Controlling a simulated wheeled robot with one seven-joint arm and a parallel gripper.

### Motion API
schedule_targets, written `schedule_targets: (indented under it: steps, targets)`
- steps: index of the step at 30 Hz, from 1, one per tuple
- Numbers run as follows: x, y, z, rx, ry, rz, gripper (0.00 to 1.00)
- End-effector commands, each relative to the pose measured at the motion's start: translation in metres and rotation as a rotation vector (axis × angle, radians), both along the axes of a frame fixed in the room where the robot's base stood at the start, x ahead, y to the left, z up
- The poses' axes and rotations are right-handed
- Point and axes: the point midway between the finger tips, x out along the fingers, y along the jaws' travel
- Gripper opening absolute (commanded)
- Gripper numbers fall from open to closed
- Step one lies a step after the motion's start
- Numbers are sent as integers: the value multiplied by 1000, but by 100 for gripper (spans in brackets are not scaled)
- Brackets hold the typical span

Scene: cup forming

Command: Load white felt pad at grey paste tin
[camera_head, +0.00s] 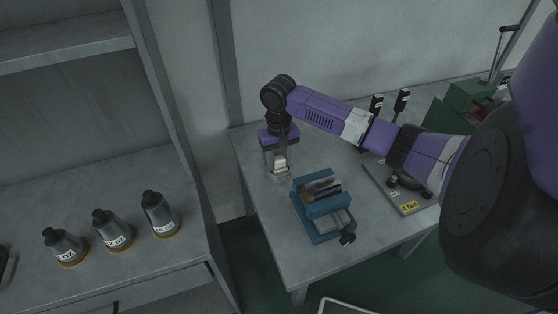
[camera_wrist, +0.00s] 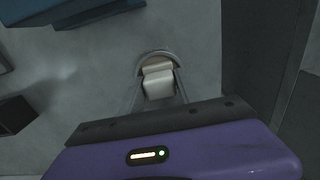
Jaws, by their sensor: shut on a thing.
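My gripper (camera_head: 278,166) points down near the left end of the table and is shut on the white felt pad (camera_head: 280,161). In the wrist view the pad (camera_wrist: 158,84) is a small white block between my thin fingers, with a beige part at its far side. The grey paste tin (camera_wrist: 155,53) shows as a round grey rim just beyond and under the pad. My fingers and the pad hide most of the tin. I cannot tell whether the pad touches the paste.
A blue vise-like fixture (camera_head: 322,207) stands on the table right of my gripper. A grey plate with a yellow label (camera_head: 408,207) lies farther right, near a green machine (camera_head: 468,97). Several labelled grey bottles (camera_head: 114,232) stand on the left bench. The table's front left is bare.

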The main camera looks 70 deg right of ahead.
Motion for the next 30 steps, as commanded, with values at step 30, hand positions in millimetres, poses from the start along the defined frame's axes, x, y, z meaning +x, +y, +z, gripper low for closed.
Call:
schedule_targets:
  steps: [30]
  targets:
    - [0, 1, 51, 1, 2, 1, 8]
